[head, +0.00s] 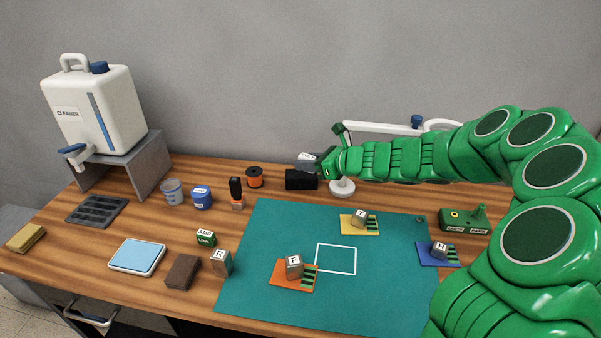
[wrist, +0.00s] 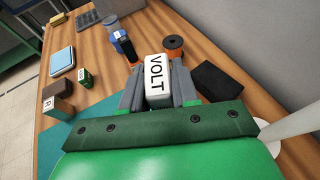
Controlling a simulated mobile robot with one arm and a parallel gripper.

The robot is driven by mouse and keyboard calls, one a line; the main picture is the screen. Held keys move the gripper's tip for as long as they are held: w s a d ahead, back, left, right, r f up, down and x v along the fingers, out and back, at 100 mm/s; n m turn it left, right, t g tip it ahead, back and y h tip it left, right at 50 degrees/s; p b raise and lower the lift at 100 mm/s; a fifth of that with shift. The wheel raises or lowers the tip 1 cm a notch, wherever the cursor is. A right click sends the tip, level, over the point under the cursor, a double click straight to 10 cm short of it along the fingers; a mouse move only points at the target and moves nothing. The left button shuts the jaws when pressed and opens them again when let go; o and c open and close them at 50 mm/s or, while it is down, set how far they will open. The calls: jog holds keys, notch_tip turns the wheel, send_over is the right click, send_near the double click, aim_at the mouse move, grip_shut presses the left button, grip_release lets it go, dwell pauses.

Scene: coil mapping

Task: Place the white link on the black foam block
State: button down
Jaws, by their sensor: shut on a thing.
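My gripper (head: 311,165) is shut on the white link (wrist: 156,76), a white block lettered VOLT, with a grey finger on each side of it. In the head view only a small part of the white link (head: 306,156) shows at the fingertips. The black foam block (head: 299,181) lies on the wood near the back wall, just below the gripper in the head view. In the wrist view the black foam block (wrist: 218,81) is to the right of the white link and apart from it. Its top looks bare.
The green mat (head: 260,285) holds coloured cards with lettered cubes. Bare wood lies in front of the foam block.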

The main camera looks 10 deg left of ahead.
jog(key=w+a+f, duration=0.2)
jog(key=w+f, duration=0.1)
jog(key=w, duration=0.3)
send_over(300, 179)
notch_tip(300, 179, down, 6)
jog(key=shift+r, duration=0.1)
jog(key=shift+f, duration=1.4)
jog(key=c, duration=0.8)
grip_release()
jog(key=shift+f, duration=0.15)
jog(key=shift+c, duration=0.2)
jog(key=shift+d+r, duration=0.2)
jog(key=shift+r, duration=0.05)
jog(key=v, duration=1.1)
jog(key=shift+d, duration=0.25)
